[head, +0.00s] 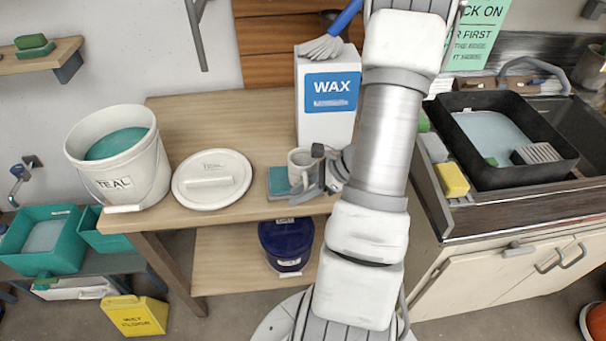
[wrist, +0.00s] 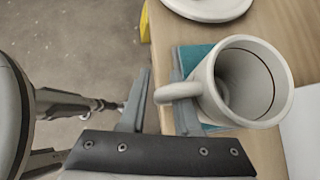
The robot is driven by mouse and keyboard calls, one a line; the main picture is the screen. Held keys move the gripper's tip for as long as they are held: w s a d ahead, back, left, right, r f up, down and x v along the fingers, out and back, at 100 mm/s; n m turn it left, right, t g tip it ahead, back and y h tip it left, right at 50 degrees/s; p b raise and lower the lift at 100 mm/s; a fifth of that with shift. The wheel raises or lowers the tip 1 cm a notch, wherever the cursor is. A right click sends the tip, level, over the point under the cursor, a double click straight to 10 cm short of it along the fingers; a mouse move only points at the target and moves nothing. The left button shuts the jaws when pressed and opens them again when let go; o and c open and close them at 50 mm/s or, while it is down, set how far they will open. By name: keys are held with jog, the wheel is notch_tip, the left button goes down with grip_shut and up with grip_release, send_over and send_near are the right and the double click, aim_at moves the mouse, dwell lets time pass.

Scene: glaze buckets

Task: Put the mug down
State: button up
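The mug (head: 299,170) is pale grey and upright, over a flat teal pad (head: 279,182) near the front edge of the wooden table. In the wrist view the mug (wrist: 243,84) looks empty, with its handle pointing left toward my gripper. My gripper (head: 318,172) is right beside the mug. In the wrist view the two fingers of my gripper (wrist: 161,95) stand apart, on either side of the handle's outer part, with a small gap at the left finger. The handle hides part of the right finger. The mug's base contact is hidden.
A white WAX box (head: 327,122) stands behind the mug. A white lid (head: 212,180) and a TEAL bucket (head: 119,160) are to the left on the table (head: 195,112). A blue bucket (head: 286,247) is on the shelf below. A sink with a black tray (head: 478,181) is right.

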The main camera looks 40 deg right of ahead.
jog(key=shift+w+a+f, duration=0.2)
jog(key=shift+a+f, duration=0.05)
jog(key=shift+f, duration=0.05)
jog(key=shift+c, duration=0.2)
grip_shut()
dwell(1.1)
